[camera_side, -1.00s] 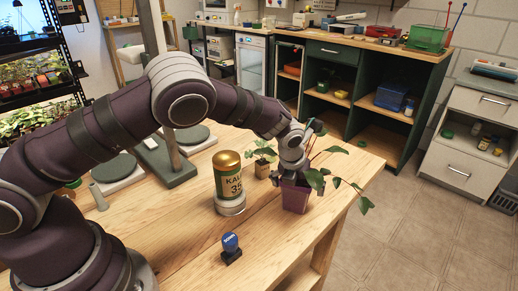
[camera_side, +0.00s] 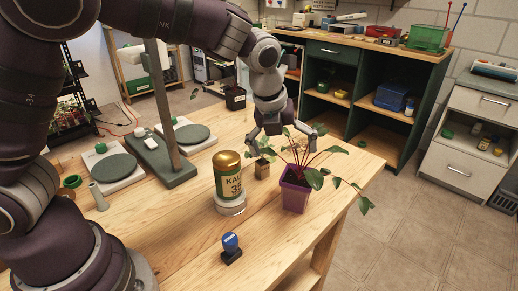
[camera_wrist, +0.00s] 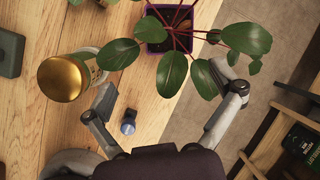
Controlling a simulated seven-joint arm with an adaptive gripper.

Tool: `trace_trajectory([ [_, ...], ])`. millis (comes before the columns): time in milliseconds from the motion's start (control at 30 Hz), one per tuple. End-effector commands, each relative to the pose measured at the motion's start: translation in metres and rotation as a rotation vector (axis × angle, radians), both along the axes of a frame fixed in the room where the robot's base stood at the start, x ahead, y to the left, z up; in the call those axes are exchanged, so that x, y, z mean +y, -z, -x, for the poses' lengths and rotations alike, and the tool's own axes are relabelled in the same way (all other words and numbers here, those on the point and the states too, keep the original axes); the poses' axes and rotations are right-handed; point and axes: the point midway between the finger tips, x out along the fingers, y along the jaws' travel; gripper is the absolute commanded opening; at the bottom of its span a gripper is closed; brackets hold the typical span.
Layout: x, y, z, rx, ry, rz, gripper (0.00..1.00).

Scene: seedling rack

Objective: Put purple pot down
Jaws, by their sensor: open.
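The purple pot (camera_side: 294,196) stands upright on the wooden table near its right edge, holding a plant with red stems and broad green leaves. In the wrist view the pot (camera_wrist: 157,47) shows at the top, partly covered by leaves. My gripper (camera_side: 285,135) is open and empty, above and behind the pot in the side view, with its fingers spread apart. In the wrist view my gripper (camera_wrist: 170,98) has its fingers wide on either side, with leaves between them and the camera's view of the table. The fingers look clear of the pot.
A gold-lidded tin (camera_side: 229,178) stands left of the pot. A blue-handled stamp (camera_side: 231,249) stands in front. Scales with round green plates (camera_side: 192,134) are at the back left. Bare table (camera_side: 180,240) lies at the front left.

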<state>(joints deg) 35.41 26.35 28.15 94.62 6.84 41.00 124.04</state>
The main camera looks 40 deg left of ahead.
Motion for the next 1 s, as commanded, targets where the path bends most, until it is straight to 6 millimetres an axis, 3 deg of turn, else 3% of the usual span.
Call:
trace_trajectory([
  [233, 0.038, -0.058, 0.085, 0.007, -1.171, 0.615, 0.92],
  [400, 0.055, -0.066, 0.144, -0.044, -1.89, 0.913, 0.92],
  [500, 0.061, -0.062, 0.162, -0.088, -2.13, 1.009, 0.92],
  [633, 0.064, -0.059, 0.169, -0.111, -2.245, 1.054, 0.92],
  [1000, 0.063, -0.06, 0.168, -0.109, -2.245, 1.056, 0.92],
])
